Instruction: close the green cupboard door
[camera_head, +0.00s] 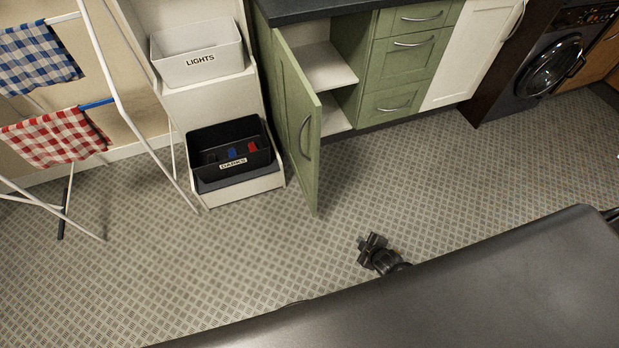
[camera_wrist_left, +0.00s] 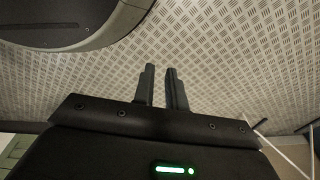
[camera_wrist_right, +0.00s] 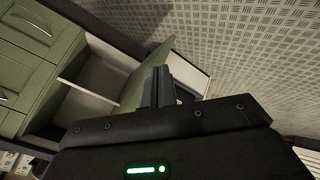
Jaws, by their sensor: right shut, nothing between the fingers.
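The green cupboard door (camera_head: 291,115) stands wide open, hinged at its left side and swung out over the floor. Its curved metal handle (camera_head: 305,137) faces right in the head view. The open cupboard shows white shelves (camera_head: 325,66). My right gripper (camera_head: 371,242) is shut and empty, in front of and right of the door's free edge, apart from it in the head view. In the right wrist view the door (camera_wrist_right: 147,74) shows just beyond the shut fingers (camera_wrist_right: 161,70). My left gripper (camera_wrist_left: 161,70) is slightly open and empty over bare floor; the head view does not show it.
Green drawers (camera_head: 405,60) adjoin the cupboard on the right, then a white door (camera_head: 455,60) and a washing machine (camera_head: 548,68). A laundry stand with a LIGHTS bin (camera_head: 197,57) and a DARKS bin (camera_head: 229,165) is close left of the door. Floor before the cupboard is clear.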

